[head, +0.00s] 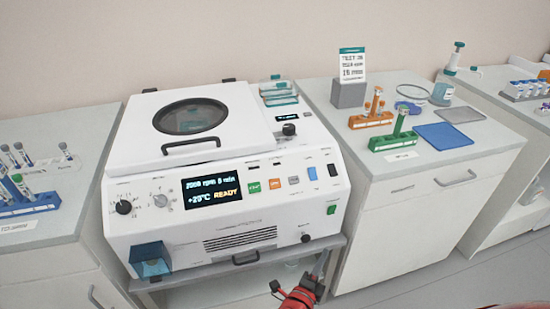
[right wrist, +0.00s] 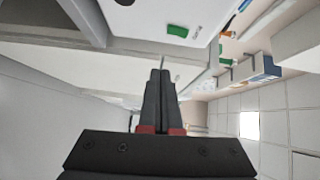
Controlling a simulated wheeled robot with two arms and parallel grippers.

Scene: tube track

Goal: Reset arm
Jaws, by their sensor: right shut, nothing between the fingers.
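My right gripper (head: 318,268) comes in at the bottom of the head view, on a red arm link, in front of the shelf under the centrifuge. In the right wrist view its two dark fingers (right wrist: 160,80) are together with nothing between them. My left gripper is not in view. The white centrifuge (head: 270,225) stands in the middle with its lid (head: 235,98) closed. Its display (head: 212,188) reads READY. My right gripper is apart from it, below its lower right front.
The right cabinet (head: 395,220) carries a green tube rack (head: 393,141), an orange rack (head: 370,121), a blue mat (head: 444,135) and a sign (head: 352,65). The left bench holds a blue tube rack (head: 28,205). Floor (head: 400,285) shows free at the lower right.

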